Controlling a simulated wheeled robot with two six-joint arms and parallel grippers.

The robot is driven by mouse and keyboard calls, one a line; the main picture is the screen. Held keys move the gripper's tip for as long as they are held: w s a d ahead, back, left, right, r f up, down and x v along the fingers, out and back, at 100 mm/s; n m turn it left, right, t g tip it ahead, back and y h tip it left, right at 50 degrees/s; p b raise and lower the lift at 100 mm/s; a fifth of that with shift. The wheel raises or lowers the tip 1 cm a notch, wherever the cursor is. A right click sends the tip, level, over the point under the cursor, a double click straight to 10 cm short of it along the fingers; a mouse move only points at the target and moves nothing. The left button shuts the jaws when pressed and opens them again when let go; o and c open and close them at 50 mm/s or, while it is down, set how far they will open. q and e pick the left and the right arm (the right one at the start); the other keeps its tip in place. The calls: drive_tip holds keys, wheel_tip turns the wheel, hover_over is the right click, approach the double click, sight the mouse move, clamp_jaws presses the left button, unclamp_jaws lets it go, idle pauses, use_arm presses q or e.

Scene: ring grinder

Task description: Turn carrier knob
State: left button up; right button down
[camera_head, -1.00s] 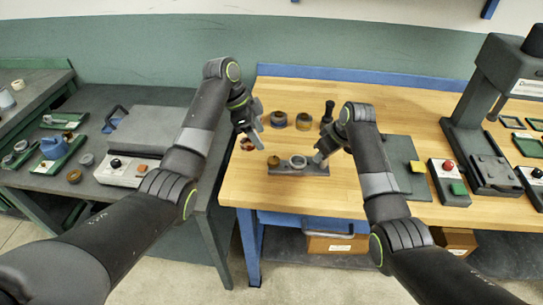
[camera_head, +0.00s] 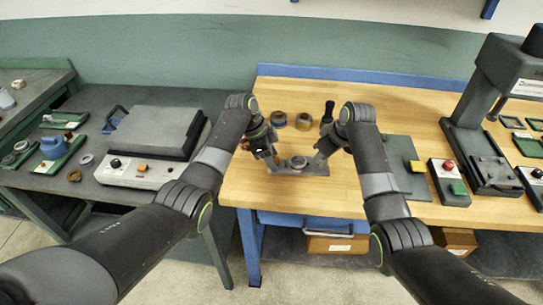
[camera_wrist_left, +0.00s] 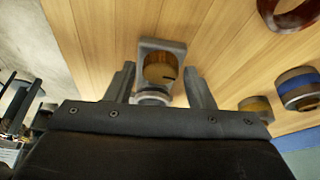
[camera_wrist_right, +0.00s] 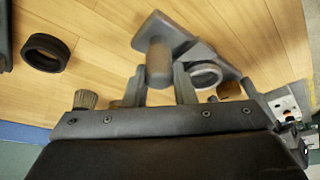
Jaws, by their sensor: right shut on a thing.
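The grey carrier (camera_head: 300,170) lies on the wooden bench, with a pale metal ring (camera_head: 298,162) at its middle. In the left wrist view the round brass carrier knob (camera_wrist_left: 160,72) stands at the carrier's end, ahead of and between my spread left fingertips (camera_wrist_left: 163,85). In the head view my left gripper (camera_head: 268,157) hides the knob. It is open; contact with the knob cannot be told. My right gripper (camera_head: 319,158) is shut on the brownish upright post (camera_wrist_right: 158,62) at the carrier's other end. The ring also shows in the right wrist view (camera_wrist_right: 204,75).
Two round banded parts (camera_head: 278,119) (camera_head: 304,121) and a black-handled tool (camera_head: 327,112) stand behind the carrier. A dark ring (camera_wrist_right: 45,52) lies nearby. A press (camera_head: 485,120) and button box (camera_head: 449,182) stand right. Bare bench lies in front of the carrier.

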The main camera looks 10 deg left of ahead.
use_arm(q)
drive_tip(key=c, duration=0.8)
drive_tip(key=shift+n, duration=0.3)
drive_tip(key=n+t, duration=0.1)
drive_tip(key=n, duration=0.1)
drive_tip(key=n+t+y, duration=0.1)
drive_tip(key=n, duration=0.2)
drive_tip(key=shift+s, duration=0.15)
drive_tip(key=shift+s+d+n+t+y, duration=0.1)
drive_tip(key=shift+n+t+y, duration=0.25)
drive_tip(key=shift+n, duration=0.95)
drive_tip(key=shift+d+n+t+y, duration=0.1)
drive_tip(key=shift+n+t+y, duration=0.25)
drive_tip(key=shift+n, duration=0.95)
drive_tip(key=o, duration=1)
